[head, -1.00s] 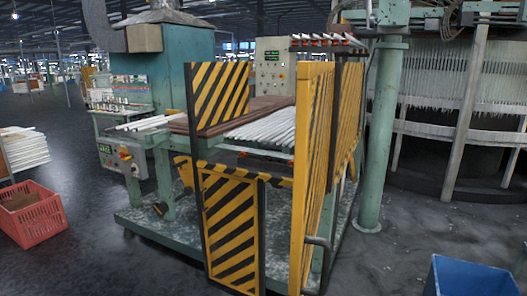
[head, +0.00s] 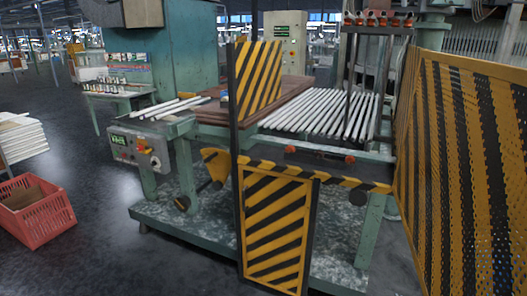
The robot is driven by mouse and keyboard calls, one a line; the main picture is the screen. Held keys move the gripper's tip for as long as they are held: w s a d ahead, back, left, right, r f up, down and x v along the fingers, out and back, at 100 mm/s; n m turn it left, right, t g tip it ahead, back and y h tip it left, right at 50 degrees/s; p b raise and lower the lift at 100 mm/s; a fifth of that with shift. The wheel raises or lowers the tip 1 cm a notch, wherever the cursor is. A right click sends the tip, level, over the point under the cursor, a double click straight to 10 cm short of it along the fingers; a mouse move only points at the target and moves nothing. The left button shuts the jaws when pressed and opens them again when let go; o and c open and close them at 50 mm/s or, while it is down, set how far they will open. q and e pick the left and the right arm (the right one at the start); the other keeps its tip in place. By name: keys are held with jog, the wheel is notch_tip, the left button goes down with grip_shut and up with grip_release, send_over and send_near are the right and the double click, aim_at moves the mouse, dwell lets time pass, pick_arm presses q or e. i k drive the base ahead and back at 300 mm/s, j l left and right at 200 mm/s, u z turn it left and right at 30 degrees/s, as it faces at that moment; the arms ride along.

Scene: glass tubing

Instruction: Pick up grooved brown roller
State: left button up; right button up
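No grooved brown roller can be made out for sure. A long brown surface (head: 212,112) lies across the machine's top, partly hidden behind a striped guard panel. It is too small to tell whether it has grooves. White glass tubes (head: 320,110) lie side by side in a row to its right. A few more tubes (head: 172,107) lie at its left end. Neither of my grippers is in view.
A yellow and black striped panel (head: 278,225) stands in front of the green machine (head: 200,215). A large perforated striped guard (head: 465,170) fills the right side. A red crate (head: 36,212) sits on the floor at left.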

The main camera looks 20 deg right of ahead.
aim_at(318, 154)
jog(key=i+j+z, duration=0.2)
jog(key=i, duration=0.25)
jog(key=i+j+z, duration=0.2)
jog(key=i, duration=0.2)
